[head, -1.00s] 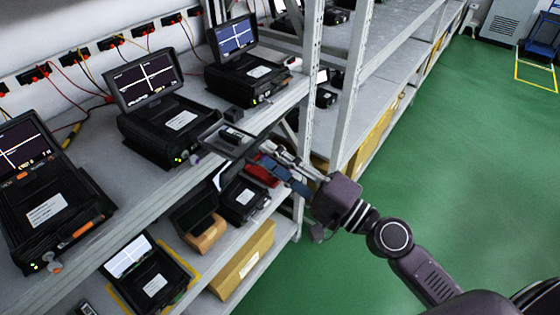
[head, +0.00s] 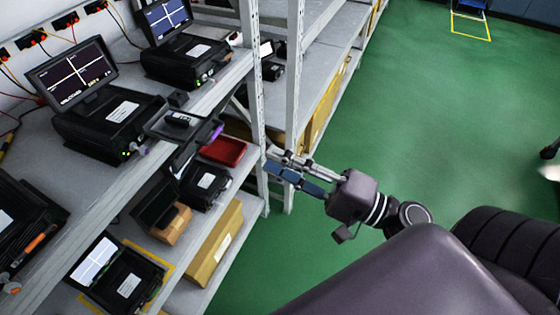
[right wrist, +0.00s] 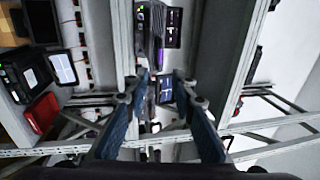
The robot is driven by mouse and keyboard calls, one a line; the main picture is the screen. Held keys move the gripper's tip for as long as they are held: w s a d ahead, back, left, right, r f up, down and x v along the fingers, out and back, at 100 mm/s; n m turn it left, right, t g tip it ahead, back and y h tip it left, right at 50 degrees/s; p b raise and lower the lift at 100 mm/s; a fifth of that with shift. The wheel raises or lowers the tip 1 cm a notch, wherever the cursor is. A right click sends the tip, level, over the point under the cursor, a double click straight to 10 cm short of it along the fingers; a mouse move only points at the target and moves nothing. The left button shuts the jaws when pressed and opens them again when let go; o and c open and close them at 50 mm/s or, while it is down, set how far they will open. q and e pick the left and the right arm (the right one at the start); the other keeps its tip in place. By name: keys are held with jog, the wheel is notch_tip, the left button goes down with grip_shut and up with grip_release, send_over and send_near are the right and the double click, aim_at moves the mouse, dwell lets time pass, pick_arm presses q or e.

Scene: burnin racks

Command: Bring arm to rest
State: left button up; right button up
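My right gripper (head: 272,162) is in the head view, in front of a rack upright and to the right of the shelves. Its blue-padded fingers point left toward the rack, apart from the devices. In the right wrist view the two fingers (right wrist: 161,78) stand apart with nothing held between them. My right arm's dark links fill the lower right of the head view. My left gripper is not in view.
The shelving rack (head: 249,75) holds several black test devices (head: 110,115) with screens. A red bin (head: 222,151) and a cardboard box (head: 214,245) sit on lower shelves.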

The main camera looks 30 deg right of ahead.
dwell(0.4)
jog(key=s+d+f+g+h, duration=0.1)
jog(key=d+f+g+h, duration=0.2)
jog(key=f, duration=1.7)
jog(key=d+f+g+h, duration=0.1)
jog(key=f+g+h, duration=0.25)
jog(key=f, duration=1.65)
jog(key=s+f+n+g+h+b, duration=0.1)
jog(key=s+f+n+g+h, duration=0.15)
jog(key=s+f, duration=0.6)
jog(key=s+f+n+g+h, duration=0.1)
jog(key=s+f+n+g, duration=0.35)
jog(key=f, duration=0.75)
jog(key=s+f+n+g+h, duration=0.1)
jog(key=s+f+n, duration=0.2)
jog(key=s, duration=0.5)
jog(key=s+f+n, duration=0.3)
jog(key=s+f, duration=0.3)
jog(key=s, duration=0.3)
jog(key=shift+a+n+g+h, duration=0.2)
jog(key=shift+n+g+h, duration=0.1)
jog(key=shift+g+h, duration=0.1)
